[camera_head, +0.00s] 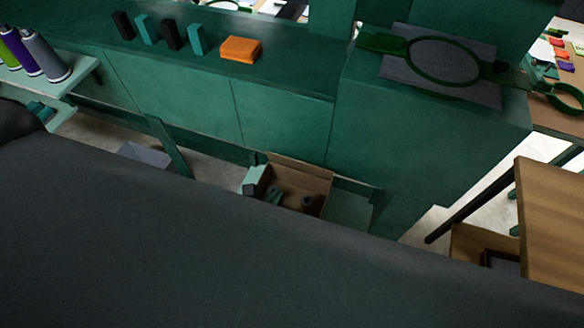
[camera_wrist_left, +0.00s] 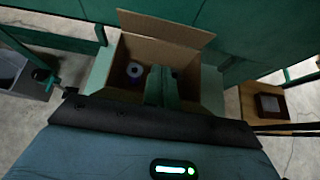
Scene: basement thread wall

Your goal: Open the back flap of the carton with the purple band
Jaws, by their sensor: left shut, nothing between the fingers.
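The open carton shows in the head view, with its bare brown inner wall (camera_head: 318,190) visible past my dark arm. It also shows in the left wrist view, with its brown inner wall (camera_wrist_left: 150,52). Its back flap (camera_wrist_left: 165,28) stands raised at the far side, by the green cabinet front. Pale green side flaps lie left (camera_wrist_left: 101,70) and right (camera_wrist_left: 212,88). A spool (camera_wrist_left: 135,70) sits inside. My left gripper (camera_wrist_left: 162,72) is shut and empty, its fingers over the carton opening. No purple band shows; the near side is hidden. My right gripper is out of view.
The green cabinet (camera_head: 275,125) stands right behind the carton. A grey bin (camera_head: 145,155) is on the floor to its left. A wooden table (camera_head: 553,215) stands at right. An orange block (camera_head: 241,49) and an embroidery hoop (camera_head: 443,60) lie on top.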

